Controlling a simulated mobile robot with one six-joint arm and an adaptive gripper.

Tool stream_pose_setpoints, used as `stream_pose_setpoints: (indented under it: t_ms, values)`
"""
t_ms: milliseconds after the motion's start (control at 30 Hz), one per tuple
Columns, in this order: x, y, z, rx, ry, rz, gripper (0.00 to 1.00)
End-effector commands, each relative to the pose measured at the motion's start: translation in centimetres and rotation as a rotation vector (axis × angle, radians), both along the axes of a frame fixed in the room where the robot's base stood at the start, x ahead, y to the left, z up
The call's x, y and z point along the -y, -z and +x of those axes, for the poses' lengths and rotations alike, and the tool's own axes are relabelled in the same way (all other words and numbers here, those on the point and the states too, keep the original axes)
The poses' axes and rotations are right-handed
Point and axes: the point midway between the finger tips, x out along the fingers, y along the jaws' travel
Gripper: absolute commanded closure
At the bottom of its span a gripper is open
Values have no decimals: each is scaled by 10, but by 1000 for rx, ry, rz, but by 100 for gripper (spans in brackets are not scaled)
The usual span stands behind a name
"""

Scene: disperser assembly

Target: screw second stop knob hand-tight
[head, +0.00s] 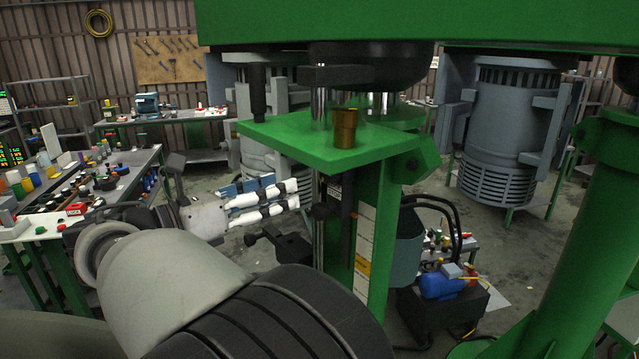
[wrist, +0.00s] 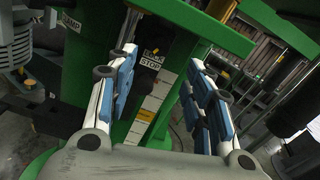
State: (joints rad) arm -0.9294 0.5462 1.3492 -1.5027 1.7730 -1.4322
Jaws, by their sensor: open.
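My gripper (head: 297,194) has two white fingers with blue pads and black joints. In the head view it points right toward the green machine's post. A sign reading "BACK STOP" (wrist: 150,58) shows between the fingertips, beside a dark shape (wrist: 182,46) on the post. I cannot tell whether this shape is a stop knob. No second knob is clearly distinguishable.
A green plate (head: 290,137) with a brass-coloured cup (head: 345,128) is above the gripper. A black lever-like part (head: 281,243) is below the fingers. A white and yellow scale strip (head: 363,245) runs down the post. A cluttered workbench (head: 45,228) stands left.

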Motion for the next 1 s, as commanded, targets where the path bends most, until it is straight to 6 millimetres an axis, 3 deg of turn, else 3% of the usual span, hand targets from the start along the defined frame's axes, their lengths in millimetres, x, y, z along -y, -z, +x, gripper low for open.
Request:
stream_pose_setpoints:
  t_ms: [200,400,600,900,1000]
  values:
    - [39,2,32,1,4,1,53]
    - [64,1,55,-1,2,1,53]
    - [75,0,65,0,0,1,53]
    - [77,0,67,1,-1,1,53]
    - [77,0,67,0,-1,2,59]
